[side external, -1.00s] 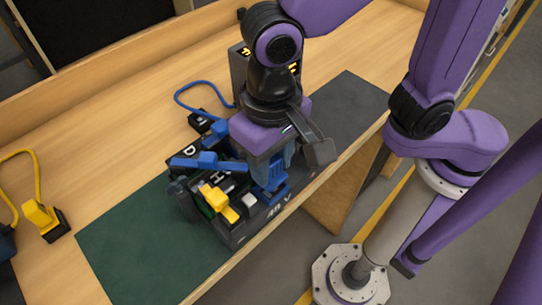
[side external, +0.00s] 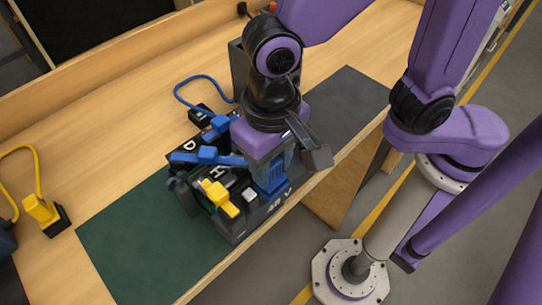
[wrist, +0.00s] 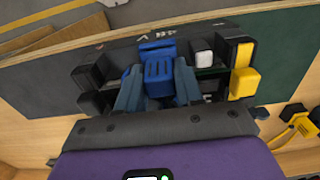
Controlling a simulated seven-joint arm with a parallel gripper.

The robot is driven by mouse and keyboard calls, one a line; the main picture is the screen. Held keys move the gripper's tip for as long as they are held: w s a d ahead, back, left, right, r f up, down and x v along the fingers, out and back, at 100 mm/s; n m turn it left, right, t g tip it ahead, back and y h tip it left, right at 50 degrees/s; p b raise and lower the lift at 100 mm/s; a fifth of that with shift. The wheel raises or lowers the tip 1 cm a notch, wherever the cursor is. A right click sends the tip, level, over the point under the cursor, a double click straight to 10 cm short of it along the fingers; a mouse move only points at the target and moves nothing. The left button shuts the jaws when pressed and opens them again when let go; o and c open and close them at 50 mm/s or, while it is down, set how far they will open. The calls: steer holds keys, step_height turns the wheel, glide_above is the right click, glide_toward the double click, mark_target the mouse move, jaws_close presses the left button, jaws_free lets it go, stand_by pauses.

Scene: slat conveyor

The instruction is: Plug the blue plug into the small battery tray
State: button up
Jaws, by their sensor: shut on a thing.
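The small battery tray (side external: 228,226) is a black unit with white letters, including a partly hidden "48 V" on its front edge; it also shows in the wrist view (wrist: 215,88). The blue plug (wrist: 158,64) is between my fingers, with its ribbed face visible. In the side view the blue plug (side external: 268,186) is at the tray's front right part, beside a white block (side external: 248,194). My gripper (side external: 270,172) is shut on the plug, pointing down; its fingers also show in the wrist view (wrist: 158,88). The plug's lower end is hidden, so I cannot tell whether it is seated.
A yellow connector (side external: 217,194) and a blue bar (side external: 206,156) sit on the tray. A blue cable (side external: 190,82) loops behind it. The green mat (side external: 125,235) is clear left of the tray.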

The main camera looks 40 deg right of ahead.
steer(key=shift+f, duration=0.2)
steer(key=o, duration=1.1)
steer(key=shift+r, duration=0.1)
step_height(320, 180, up, 17)
steer(key=shift+r, duration=0.15)
steer(key=shift+d, duration=0.1)
steer(key=w+d+f+n, duration=0.1)
steer(key=d+f+n, duration=0.25)
steer(key=d, duration=0.35)
steer(key=w+d+f+n, duration=0.2)
steer(key=d+f+n, duration=0.1)
steer(key=d+f, duration=0.25)
steer(key=s+d+f+n, duration=0.2)
steer(key=d, duration=0.2)
steer(key=s+d+f+n, duration=0.2)
steer(key=s+d+f, duration=0.1)
steer(key=d, duration=0.2)
steer(key=s+d+f+n, duration=0.2)
steer(key=d, duration=0.2)
steer(key=shift+s+d+f, duration=0.15)
steer(key=shift+d, duration=0.1)
